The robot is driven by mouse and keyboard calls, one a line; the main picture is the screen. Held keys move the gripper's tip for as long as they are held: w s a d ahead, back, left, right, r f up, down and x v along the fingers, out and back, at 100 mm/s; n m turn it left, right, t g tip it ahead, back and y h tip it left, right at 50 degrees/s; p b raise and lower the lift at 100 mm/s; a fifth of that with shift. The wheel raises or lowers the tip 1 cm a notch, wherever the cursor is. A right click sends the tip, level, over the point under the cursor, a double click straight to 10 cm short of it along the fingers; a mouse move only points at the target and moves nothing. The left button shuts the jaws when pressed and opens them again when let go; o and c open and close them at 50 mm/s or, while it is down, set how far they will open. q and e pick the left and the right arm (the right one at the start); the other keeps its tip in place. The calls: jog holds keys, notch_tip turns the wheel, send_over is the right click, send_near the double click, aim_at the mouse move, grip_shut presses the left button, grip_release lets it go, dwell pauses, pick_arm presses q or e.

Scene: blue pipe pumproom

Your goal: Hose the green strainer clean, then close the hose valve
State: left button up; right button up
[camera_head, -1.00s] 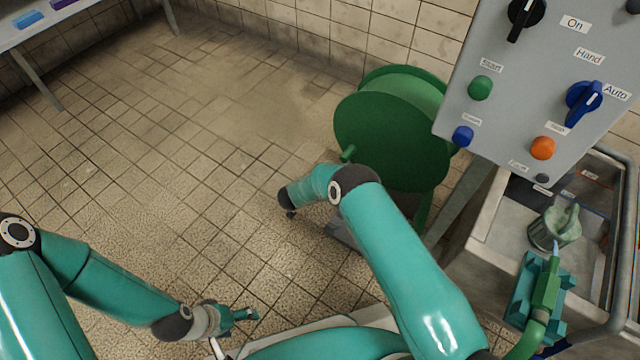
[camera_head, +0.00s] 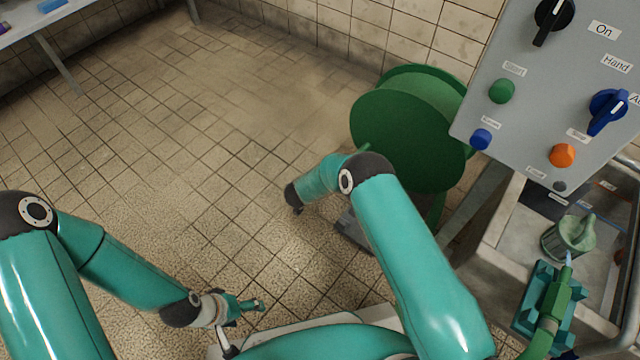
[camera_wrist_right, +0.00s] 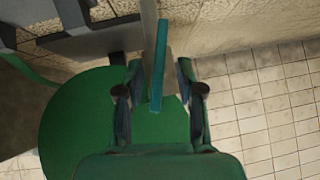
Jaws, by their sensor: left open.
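The dull green strainer (camera_head: 568,238), with an upright lump or handle, sits in the grey sink at the right. A green hose nozzle (camera_head: 556,298) lies in a teal cradle (camera_head: 527,312), its pale blue tip or jet pointing at the strainer's near side. My left gripper (camera_head: 254,305) is open and empty, low at the centre left, far from the sink. My right gripper is hidden in the head view. In the right wrist view its fingers (camera_wrist_right: 160,104) are apart, with a narrow teal bar (camera_wrist_right: 161,65) between them. I cannot tell whether that bar is the hose valve.
A green hose reel (camera_head: 410,135) stands by the tiled wall, also showing as a disc in the right wrist view (camera_wrist_right: 75,125). A grey control panel (camera_head: 540,90) with knobs and buttons overhangs the sink rim (camera_head: 487,235). Tiled floor (camera_head: 200,130) is clear at left.

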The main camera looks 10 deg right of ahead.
jog(key=v, duration=0.8)
jog(key=shift+a+r, duration=0.2)
jog(key=shift+r, duration=0.05)
jog(key=shift+s, duration=0.15)
